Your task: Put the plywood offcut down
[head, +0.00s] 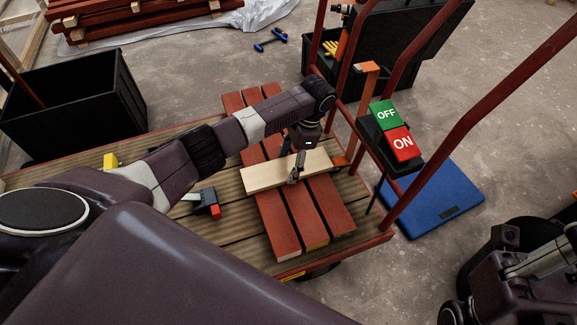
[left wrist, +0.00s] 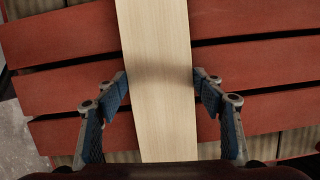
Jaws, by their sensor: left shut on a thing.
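The plywood offcut (head: 262,177) is a pale flat board lying crosswise over three red painted battens (head: 272,215) in the head view. My left gripper (head: 294,178) is above it with its fingers closed on the board's two long edges. In the left wrist view the offcut (left wrist: 157,115) runs between the blue-padded fingers of the left gripper (left wrist: 158,88). I cannot tell whether its underside touches the battens. My right gripper is not clearly shown; only dark parts of my right arm are at the lower right.
The battens lie on a slatted wooden cart deck (head: 75,172) with red rails (head: 440,150). A small black and red tool (head: 207,203) and a yellow block (head: 110,160) lie left. An OFF/ON switch box (head: 392,130) stands right. A black crate (head: 75,100) is at far left.

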